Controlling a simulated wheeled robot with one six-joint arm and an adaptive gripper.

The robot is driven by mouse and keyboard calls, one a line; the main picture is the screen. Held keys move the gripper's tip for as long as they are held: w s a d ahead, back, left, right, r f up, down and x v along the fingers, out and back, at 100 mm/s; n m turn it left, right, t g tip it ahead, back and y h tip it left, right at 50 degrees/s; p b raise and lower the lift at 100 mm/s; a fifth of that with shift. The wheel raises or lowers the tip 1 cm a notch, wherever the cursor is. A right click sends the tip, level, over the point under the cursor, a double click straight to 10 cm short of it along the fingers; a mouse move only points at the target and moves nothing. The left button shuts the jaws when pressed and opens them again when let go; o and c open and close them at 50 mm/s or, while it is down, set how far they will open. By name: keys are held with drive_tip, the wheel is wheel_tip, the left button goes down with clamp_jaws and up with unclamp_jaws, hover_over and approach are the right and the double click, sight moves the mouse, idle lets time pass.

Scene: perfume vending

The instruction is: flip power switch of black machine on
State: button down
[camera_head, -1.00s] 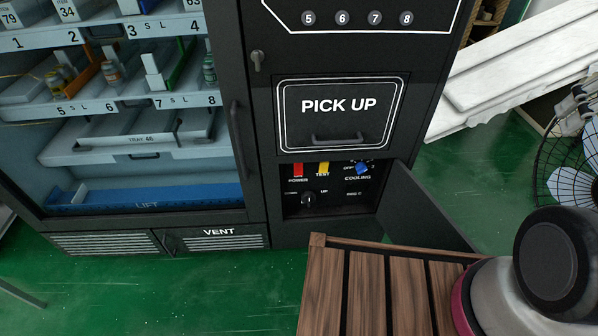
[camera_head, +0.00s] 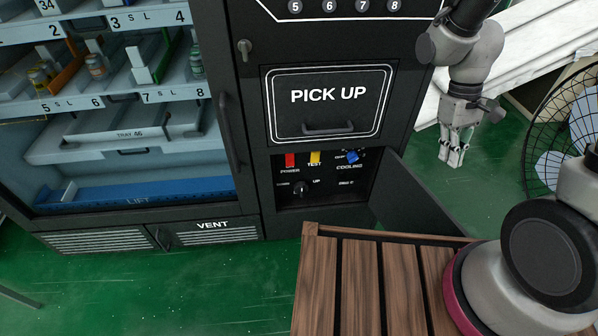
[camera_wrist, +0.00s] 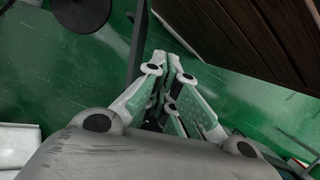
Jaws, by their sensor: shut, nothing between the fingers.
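The black vending machine (camera_head: 262,120) stands in front of me with its lower panel compartment open. Inside, a red POWER switch (camera_head: 290,160) sits at the left, beside a yellow TEST switch (camera_head: 315,158) and a blue COOLING knob (camera_head: 352,156). A dark round knob (camera_head: 301,188) is below them. My gripper (camera_head: 453,162) hangs pointing down at the right of the machine, apart from the panel and beyond its open door (camera_head: 415,195). Its fingers are shut and empty. In the wrist view my gripper (camera_wrist: 172,65) shows above the green floor.
A slatted wooden bench (camera_head: 345,285) stands close in front of the panel. The open door juts out between my gripper and the switches. A black wire fan (camera_head: 560,125) and white boards (camera_head: 520,60) are at the right. Green floor is free at the lower left.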

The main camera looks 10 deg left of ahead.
drive_tip(key=w+a+f+n+t+y, duration=0.15)
drive_tip(key=a+f+n, duration=0.4)
drive_tip(key=f, duration=0.95)
drive_tip(key=a+f+n+t+y, duration=0.1)
drive_tip(key=a+f+n+y, duration=0.35)
drive_tip(key=f, duration=1.05)
drive_tip(key=a+f+n+t, duration=0.2)
drive_tip(key=a+f+n, duration=0.3)
drive_tip(key=a+f, duration=0.7)
drive_tip(key=w+a+r+n+t+y, duration=0.6)
drive_tip(key=w+a+r+n+y, duration=0.2)
drive_tip(key=r, duration=0.3)
drive_tip(key=shift+w+r+n+t+y, duration=0.15)
drive_tip(key=shift+w+n+t+y, duration=0.2)
drive_tip(key=shift+y, duration=0.55)
drive_tip(key=shift+a, duration=0.1)
